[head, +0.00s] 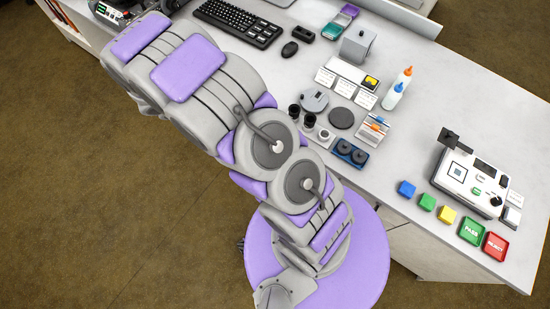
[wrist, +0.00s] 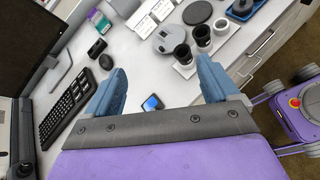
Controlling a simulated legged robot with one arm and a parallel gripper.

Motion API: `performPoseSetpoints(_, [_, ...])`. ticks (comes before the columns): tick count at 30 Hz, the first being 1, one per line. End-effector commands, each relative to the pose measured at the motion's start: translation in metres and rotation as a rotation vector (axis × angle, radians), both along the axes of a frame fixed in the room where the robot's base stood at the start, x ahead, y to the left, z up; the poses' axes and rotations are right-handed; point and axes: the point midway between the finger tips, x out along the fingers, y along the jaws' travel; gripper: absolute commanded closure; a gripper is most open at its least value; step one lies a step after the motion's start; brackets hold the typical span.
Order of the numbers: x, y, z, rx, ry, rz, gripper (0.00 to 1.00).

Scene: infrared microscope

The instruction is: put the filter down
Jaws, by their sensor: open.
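A small dark-framed square with a bright blue face, which looks like the filter (wrist: 152,103), shows in the wrist view between my gripper's fingers, close to the palm. It appears to lie on the white tabletop (wrist: 145,72); its exact height is hard to tell. My gripper (wrist: 161,66) is open, with its two blue fingers spread wide on either side of the filter. I see no finger touching it. In the head view my arm reaches to the upper left, and neither the fingers nor the filter can be made out there.
A keyboard (head: 237,22), a mouse (head: 289,49) and a small black box (head: 304,33) stand near the back. A round grey device (head: 314,100), a black disc (head: 341,118) and dark eyepieces (wrist: 182,54) stand nearby. A white instrument (head: 470,178) and coloured blocks are at the right.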

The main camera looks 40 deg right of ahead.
Motion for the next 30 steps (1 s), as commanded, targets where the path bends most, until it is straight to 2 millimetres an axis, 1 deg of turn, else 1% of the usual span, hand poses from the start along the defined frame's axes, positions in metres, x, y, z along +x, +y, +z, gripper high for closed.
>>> performPoseSetpoints(1, [-0.011, -0.003, 0.016, 0.023, -0.036, -0.056, 0.12])
performPoseSetpoints(5, [-0.043, -0.006, 0.047, 0.082, -0.108, -0.194, 0.12])
performPoseSetpoints(6, [-0.054, -0.007, 0.055, 0.101, -0.126, -0.238, 0.12])
performPoseSetpoints(12, [-0.105, -0.001, 0.093, 0.211, -0.231, -0.443, 0.12])
performPoseSetpoints(14, [-0.121, 0.003, 0.102, 0.244, -0.259, -0.501, 0.12])
performPoseSetpoints(18, [-0.157, 0.015, 0.12, 0.335, -0.326, -0.636, 0.12])
performPoseSetpoints(23, [-0.195, 0.035, 0.137, 0.447, -0.395, -0.779, 0.12])
performPoseSetpoints(27, [-0.226, 0.057, 0.149, 0.555, -0.451, -0.894, 0.12])
performPoseSetpoints(30, [-0.245, 0.074, 0.157, 0.633, -0.488, -0.968, 0.12])
